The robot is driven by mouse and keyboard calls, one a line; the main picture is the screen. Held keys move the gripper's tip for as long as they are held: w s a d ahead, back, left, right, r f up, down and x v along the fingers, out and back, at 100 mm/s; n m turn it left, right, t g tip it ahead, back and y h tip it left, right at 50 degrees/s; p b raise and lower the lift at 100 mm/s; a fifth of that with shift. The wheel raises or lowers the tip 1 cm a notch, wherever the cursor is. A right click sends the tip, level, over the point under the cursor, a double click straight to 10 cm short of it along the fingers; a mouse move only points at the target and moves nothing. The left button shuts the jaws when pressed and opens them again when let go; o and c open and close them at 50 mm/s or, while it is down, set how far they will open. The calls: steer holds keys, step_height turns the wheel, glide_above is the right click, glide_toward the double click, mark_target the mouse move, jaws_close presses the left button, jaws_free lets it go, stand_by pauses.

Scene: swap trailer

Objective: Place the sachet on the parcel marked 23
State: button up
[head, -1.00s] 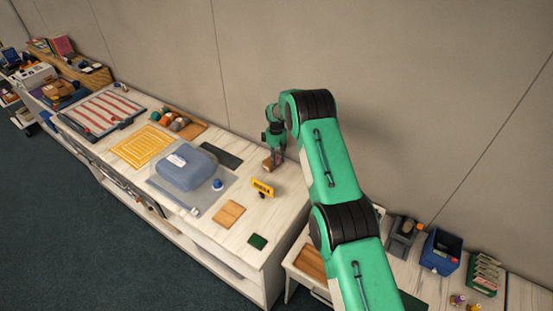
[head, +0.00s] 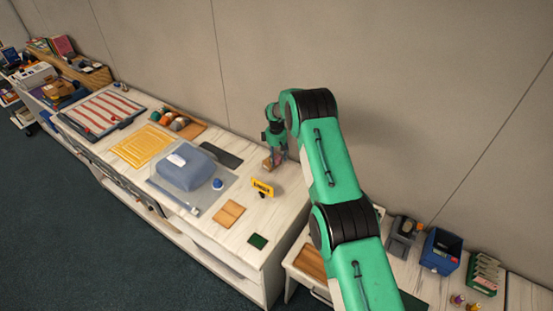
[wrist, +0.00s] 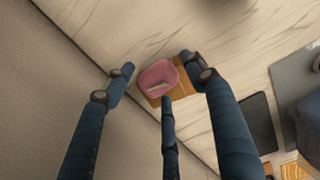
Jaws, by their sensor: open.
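In the wrist view, a small rounded pink item (wrist: 158,75), which looks like the sachet, shows between my fingertips. It overlaps a brown parcel (wrist: 183,80) at the table's wall-side edge; the parcel also shows in the head view (head: 268,165). I cannot tell whether the sachet rests on the parcel or is just above it. My gripper (wrist: 158,64) is open, with its fingers spread around the sachet and gaps visible at the sides. In the head view, my gripper (head: 277,155) points down over the parcel. No number is readable on the parcel.
A yellow sign (head: 263,187) stands in front of the parcel. A dark flat pad (head: 222,154), a blue-grey pouch (head: 186,172) and a tan flat piece (head: 229,213) lie nearby. The wall is close behind. Bare tabletop lies right of the sign.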

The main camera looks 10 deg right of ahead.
mark_target(276, 159)
step_height(276, 159, up, 12)
steer(key=b, duration=0.1)
stand_by(0.5)
steer(key=shift+s+a+f, duration=0.1)
stand_by(0.6)
